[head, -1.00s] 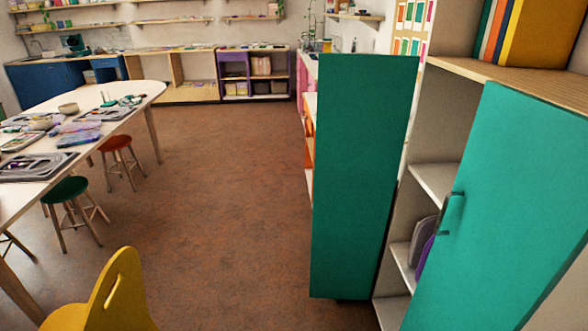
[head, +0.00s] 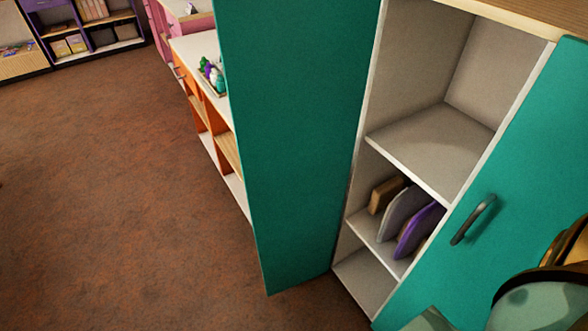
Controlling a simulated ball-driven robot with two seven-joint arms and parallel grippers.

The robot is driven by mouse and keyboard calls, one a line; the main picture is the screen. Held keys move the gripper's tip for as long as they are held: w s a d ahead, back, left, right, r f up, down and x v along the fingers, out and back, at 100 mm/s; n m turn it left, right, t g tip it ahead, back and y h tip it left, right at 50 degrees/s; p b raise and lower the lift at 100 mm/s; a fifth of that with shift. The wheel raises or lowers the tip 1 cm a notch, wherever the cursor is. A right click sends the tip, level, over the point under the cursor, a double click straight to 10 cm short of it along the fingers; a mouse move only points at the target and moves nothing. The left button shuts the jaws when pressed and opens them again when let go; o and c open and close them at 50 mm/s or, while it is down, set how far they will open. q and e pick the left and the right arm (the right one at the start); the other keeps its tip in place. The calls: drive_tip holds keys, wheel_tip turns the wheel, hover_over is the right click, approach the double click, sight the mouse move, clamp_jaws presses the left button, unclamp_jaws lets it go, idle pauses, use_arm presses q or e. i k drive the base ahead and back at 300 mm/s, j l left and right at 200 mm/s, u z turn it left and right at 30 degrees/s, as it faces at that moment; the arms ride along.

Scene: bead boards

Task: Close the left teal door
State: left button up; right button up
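The left teal door (head: 295,140) stands wide open in the head view, swung out from the left side of the cabinet. Its flat face is toward me and no handle shows on it. The right teal door (head: 510,185) has a dark curved handle (head: 473,219) and covers the right part of the cabinet; I cannot tell whether it is fully shut. The cabinet's shelves (head: 432,150) show between the doors. Neither of my grippers is in view; a part of my arm shows at the lower right.
Inside the cabinet, a purple board (head: 418,230), a grey one (head: 397,213) and a brown one (head: 386,194) stand on a lower shelf. An orange and white shelf unit (head: 229,154) is behind the left door. The brown floor (head: 110,200) on the left is clear.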

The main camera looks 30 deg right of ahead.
sight(296, 72)
drive_tip(key=i+j+z, duration=0.2)
drive_tip(key=z, duration=0.25)
drive_tip(key=i+j+z, duration=0.3)
drive_tip(key=z, duration=0.15)
drive_tip(key=i+j+z, duration=0.3)
drive_tip(key=j+z, duration=0.15)
drive_tip(key=i+j+z, duration=0.15)
drive_tip(key=j+z, duration=0.25)
